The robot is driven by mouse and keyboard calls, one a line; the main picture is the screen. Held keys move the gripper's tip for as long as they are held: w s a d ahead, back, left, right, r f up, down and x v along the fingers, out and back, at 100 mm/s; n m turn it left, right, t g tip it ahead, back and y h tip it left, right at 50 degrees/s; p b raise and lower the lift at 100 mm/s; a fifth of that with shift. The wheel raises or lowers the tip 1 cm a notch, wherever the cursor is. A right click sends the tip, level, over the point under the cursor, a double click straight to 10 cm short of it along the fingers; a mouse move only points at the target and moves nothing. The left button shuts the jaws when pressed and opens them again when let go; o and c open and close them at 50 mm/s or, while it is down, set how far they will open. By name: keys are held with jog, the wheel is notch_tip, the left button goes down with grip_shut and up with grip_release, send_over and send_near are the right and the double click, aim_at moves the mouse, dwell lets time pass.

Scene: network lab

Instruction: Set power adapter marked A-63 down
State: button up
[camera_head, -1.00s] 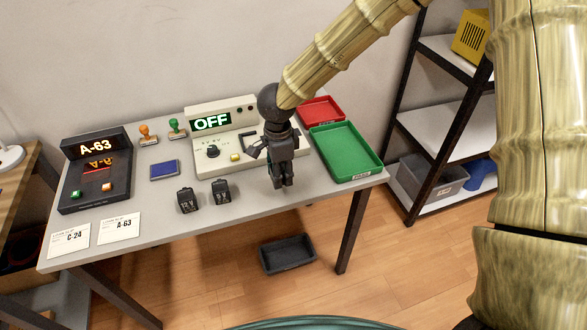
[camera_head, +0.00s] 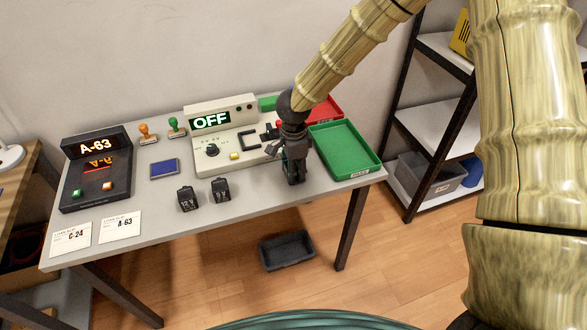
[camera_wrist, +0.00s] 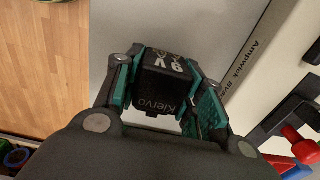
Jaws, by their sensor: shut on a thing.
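My gripper (camera_head: 296,178) is above the right part of the grey table, in front of the green tray and beside the tester. In the wrist view its teal-padded fingers (camera_wrist: 165,95) are shut on a black power adapter (camera_wrist: 160,75) printed "9V" and "Kiervo". No A-63 mark shows on its visible face. In the head view the adapter cannot be told apart from the dark gripper. A card reading A-63 (camera_head: 120,226) lies at the front left of the table, beside a card reading C-24 (camera_head: 71,238). A dark display unit (camera_head: 97,170) lights up A-63.
Two other black adapters (camera_head: 187,199) (camera_head: 220,190) stand at the table's front middle. The tester (camera_head: 208,153) reads OFF. A green tray (camera_head: 345,150) and a red tray (camera_head: 323,107) are at right. A dark bin (camera_head: 287,250) is on the floor.

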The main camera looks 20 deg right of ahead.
jog(key=o, duration=1.1)
jog(key=shift+f, duration=0.1)
notch_tip(320, 180, up, 12)
jog(key=shift+r, duration=0.15)
